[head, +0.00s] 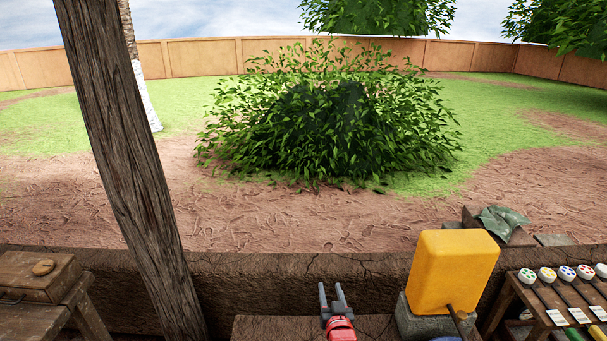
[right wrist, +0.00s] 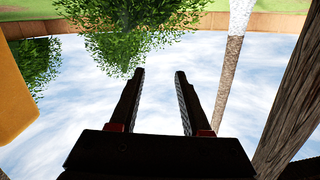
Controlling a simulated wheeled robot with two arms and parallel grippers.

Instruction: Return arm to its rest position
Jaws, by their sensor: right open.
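My right gripper (head: 333,291) shows at the bottom middle of the head view, grey fingers pointing away from me and a red body behind them. Its two fingers are apart with nothing between them. In the right wrist view the open gripper (right wrist: 160,75) has only sky and leaves behind it. That view looks upside down. My left gripper is in neither view.
A yellow block-like container (head: 452,272) stands on a grey block right of my right gripper. A wooden post (head: 125,160) leans at left, beside a wooden box (head: 38,276). A rack (head: 535,300) with several colour-marked items is at right. A low mud wall (head: 250,270) runs across.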

